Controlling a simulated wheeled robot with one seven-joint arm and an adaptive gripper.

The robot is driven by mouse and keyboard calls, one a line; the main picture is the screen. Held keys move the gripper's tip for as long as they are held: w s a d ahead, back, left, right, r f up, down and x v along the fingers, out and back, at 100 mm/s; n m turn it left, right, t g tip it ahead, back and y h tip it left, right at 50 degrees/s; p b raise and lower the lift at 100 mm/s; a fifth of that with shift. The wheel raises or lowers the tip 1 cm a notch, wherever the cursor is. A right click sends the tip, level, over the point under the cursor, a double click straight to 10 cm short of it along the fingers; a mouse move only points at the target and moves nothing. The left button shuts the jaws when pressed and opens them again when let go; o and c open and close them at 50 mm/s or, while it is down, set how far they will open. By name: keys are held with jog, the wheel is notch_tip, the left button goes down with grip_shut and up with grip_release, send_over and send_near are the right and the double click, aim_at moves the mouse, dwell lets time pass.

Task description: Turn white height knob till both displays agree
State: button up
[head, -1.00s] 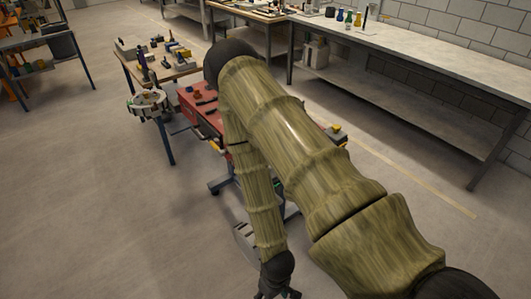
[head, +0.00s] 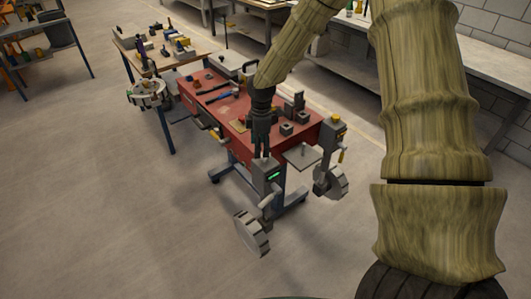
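A grey box with a lit green display (head: 273,176) stands at the near corner of a red-topped cart. A pale grey wheel (head: 252,235) with a short pale handle (head: 266,201) sits below it. A second grey post unit (head: 333,132) with yellow parts stands at the cart's right corner, with another pale wheel (head: 330,183) under it. No reading shows on it. I cannot tell which part is the white height knob. My gripper (head: 262,150) points down just above the green-display box; contact and finger opening are too small to tell.
The red cart top (head: 225,100) carries small dark blocks and tools. A small grey plate (head: 302,156) juts between the two units. A wooden table (head: 190,50) with tools stands behind left. The floor in front and to the left is clear.

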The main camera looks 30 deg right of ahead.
jog(key=w+d+r+n, duration=0.1)
jog(key=w+d+r, duration=0.1)
jog(key=d+r, duration=0.15)
jog(key=shift+s+f+p, duration=0.2)
jog(key=shift+f+p, duration=1.7)
jog(key=shift+f, duration=3.25)
jog(key=shift+a, duration=0.1)
jog(key=c, duration=1)
